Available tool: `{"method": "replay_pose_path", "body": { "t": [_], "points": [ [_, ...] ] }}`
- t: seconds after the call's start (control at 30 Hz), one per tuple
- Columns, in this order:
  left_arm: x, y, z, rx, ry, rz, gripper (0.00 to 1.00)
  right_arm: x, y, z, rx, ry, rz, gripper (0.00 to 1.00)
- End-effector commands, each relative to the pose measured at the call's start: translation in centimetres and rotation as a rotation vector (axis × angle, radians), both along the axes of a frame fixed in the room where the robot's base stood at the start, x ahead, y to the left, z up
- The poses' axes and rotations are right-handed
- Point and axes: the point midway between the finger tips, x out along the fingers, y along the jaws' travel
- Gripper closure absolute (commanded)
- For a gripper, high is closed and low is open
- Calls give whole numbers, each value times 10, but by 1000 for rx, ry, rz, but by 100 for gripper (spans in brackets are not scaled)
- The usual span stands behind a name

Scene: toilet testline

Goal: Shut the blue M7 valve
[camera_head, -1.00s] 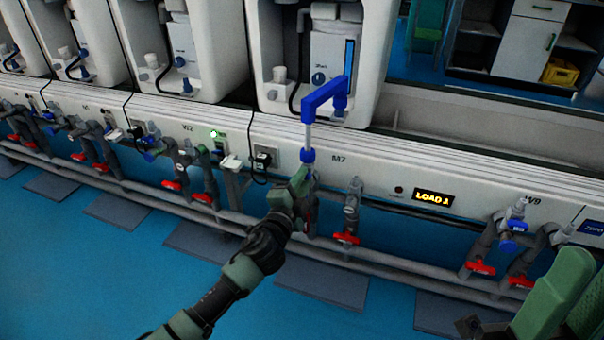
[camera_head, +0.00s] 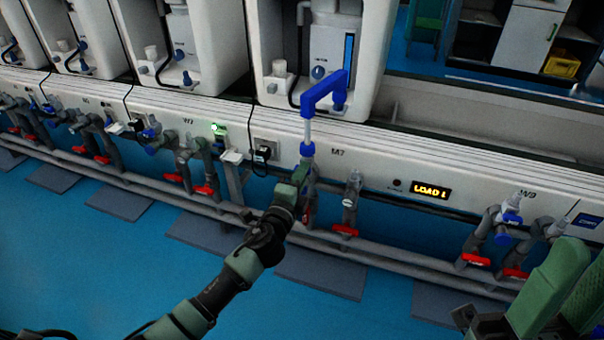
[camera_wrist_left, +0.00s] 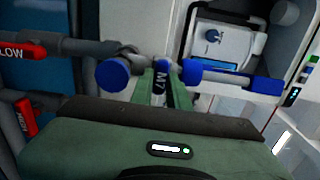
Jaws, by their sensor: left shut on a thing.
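The M7 label (camera_head: 337,153) is on the white bench front in the head view. My left gripper (camera_head: 301,180) is at the pipework just left of and below it. The valve body is mostly hidden by the gripper. A blue bent hose fitting (camera_head: 325,92) with a pale tube stands directly above. My right gripper (camera_head: 555,295) is partly in view at the lower right, its fingertips unclear.
A pipe with a red handle (camera_head: 344,230) is just right of my left gripper. More red-handled valves (camera_head: 474,259) line the bench at both sides. A lit LOAD display (camera_head: 431,192) is on the bench front. The blue floor (camera_head: 150,290) in front is mostly clear.

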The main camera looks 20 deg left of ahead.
Motion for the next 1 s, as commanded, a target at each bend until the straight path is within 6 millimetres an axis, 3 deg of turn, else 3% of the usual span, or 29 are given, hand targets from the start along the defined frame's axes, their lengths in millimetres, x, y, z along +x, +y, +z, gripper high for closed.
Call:
{"method": "replay_pose_path", "body": {
  "t": [0.17,0.2,0.27,0.3,0.67,1.0],
  "points": [
    [0,-1,-1,2,1,-3,100,0,0,0,0,0,0,64],
    [0,-1,-1,2,1,-3,81,0,0,0,0,0,0,64],
    [0,-1,-1,2,1,-3,64,0,0,0,0,0,0,64],
    [0,-1,-1,2,1,-3,62,0,0,0,0,0,0,64],
    [-6,-1,-1,0,2,-1,62,0,0,2,0,-1,0,64],
    [-60,1,-1,-1,4,-2,62,0,0,13,0,-1,-1,64]
  ]
}}
